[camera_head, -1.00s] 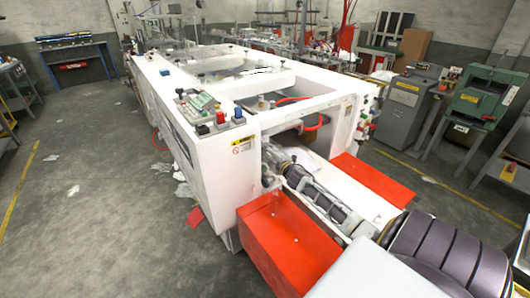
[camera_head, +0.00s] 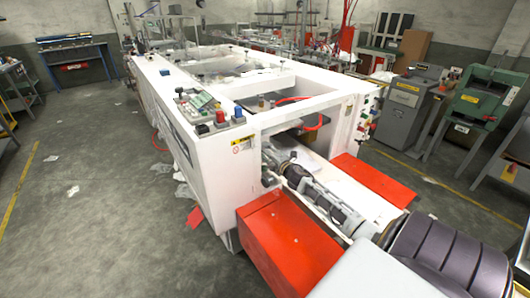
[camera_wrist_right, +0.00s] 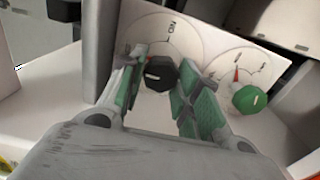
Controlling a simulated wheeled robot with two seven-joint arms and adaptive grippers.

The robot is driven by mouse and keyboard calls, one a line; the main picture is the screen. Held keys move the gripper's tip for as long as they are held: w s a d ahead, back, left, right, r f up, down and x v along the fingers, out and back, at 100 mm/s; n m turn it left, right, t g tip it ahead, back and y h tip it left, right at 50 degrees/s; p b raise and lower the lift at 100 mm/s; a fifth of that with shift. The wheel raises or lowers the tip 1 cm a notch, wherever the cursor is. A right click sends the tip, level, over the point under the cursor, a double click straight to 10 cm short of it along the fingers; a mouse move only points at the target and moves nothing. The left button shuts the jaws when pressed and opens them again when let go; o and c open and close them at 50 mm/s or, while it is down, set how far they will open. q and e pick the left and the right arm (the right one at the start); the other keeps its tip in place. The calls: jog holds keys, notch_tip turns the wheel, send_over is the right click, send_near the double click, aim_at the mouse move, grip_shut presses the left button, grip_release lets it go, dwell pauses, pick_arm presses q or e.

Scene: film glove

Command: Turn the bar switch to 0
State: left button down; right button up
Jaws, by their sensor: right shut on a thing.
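A black knob with a pale bar mark (camera_wrist_right: 160,73) sits on a white dial with a printed scale in the right wrist view. I take it to be the bar switch. My right gripper (camera_wrist_right: 162,80) has its green-padded fingers on either side of this knob and is shut on it. In the head view my right gripper (camera_head: 270,165) is small, inside the front opening of the white machine (camera_head: 205,145). The knob is not discernible there. The pointer's exact reading is too blurred to tell. My left gripper is not in view.
Red boxes (camera_head: 285,245) flank my right arm at the machine's front. Open floor (camera_head: 100,210) lies left.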

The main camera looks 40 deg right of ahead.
jog(key=o, duration=1)
jog(key=s+a, duration=0.1)
jog(key=s, duration=1.1)
jog(key=shift+a, duration=0.2)
jog(key=shift+f, duration=0.1)
dwell(0.7)
